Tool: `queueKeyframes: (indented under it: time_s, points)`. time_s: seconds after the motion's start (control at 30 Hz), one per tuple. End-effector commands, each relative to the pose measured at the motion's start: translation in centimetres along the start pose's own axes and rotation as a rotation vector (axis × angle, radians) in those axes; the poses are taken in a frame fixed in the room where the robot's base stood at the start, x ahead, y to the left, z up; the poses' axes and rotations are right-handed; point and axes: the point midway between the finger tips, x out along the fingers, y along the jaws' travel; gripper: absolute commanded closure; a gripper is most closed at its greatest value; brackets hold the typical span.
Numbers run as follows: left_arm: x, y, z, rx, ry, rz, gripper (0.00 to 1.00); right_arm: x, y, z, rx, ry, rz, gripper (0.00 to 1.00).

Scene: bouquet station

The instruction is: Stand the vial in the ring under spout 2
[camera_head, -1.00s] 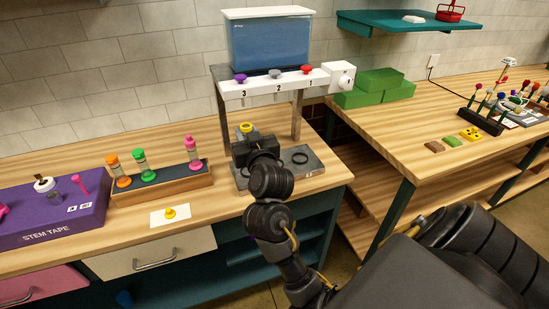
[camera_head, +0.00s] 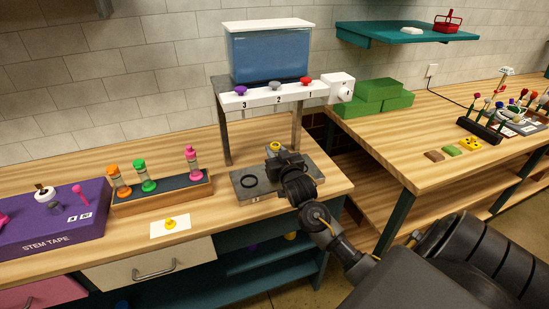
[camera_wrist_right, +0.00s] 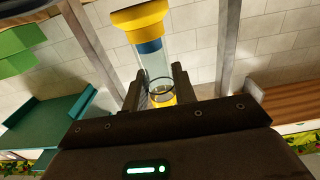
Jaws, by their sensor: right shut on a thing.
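The vial, clear with a yellow cap, shows its cap (camera_head: 275,146) in the head view; its clear tube (camera_wrist_right: 157,66) shows in the right wrist view. My right gripper (camera_head: 285,161) is shut on it, above the middle-to-right part of the grey base plate (camera_head: 238,191). The dispenser's white bar (camera_head: 262,98) carries the numbers 3, 2, 1 from left to right, with a grey knob (camera_head: 275,86) above 2. One dark ring (camera_head: 249,182) shows at the plate's left; my gripper and arm hide the rest. The vial's height over the plate is unclear. My left gripper is out of view.
The dispenser's legs (camera_head: 224,135) stand at the plate's back. Left of it, a rack (camera_head: 180,194) holds orange, green and pink vials. A white card (camera_head: 170,228) with a yellow piece lies in front. A purple box (camera_head: 60,218) sits farther left. A gap separates the right-hand table.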

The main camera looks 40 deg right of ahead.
Motion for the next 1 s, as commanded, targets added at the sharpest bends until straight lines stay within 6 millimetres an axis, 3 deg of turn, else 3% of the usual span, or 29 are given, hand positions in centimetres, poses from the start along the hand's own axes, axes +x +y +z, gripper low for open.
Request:
queueKeyframes:
  time_s: [0.2, 0.57, 0.6, 0.73, 1.0]
  points:
    - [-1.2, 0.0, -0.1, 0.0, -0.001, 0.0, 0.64, -0.1, -0.1, 2.3, 0.002, -0.001, -0.001, 1.0]
    - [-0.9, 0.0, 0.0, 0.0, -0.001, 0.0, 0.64, -0.1, -0.2, 2.8, 0.002, 0.0, -0.001, 1.0]
    - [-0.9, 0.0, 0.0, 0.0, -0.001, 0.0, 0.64, -0.1, -0.2, 3.0, 0.002, -0.002, -0.001, 0.72]
    - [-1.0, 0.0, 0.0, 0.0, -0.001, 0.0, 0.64, -0.1, -0.2, 2.9, 0.001, -0.002, -0.001, 0.55]
    - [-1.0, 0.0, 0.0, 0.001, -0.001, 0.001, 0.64, -0.1, -0.2, 2.9, 0.001, -0.002, -0.001, 0.51]
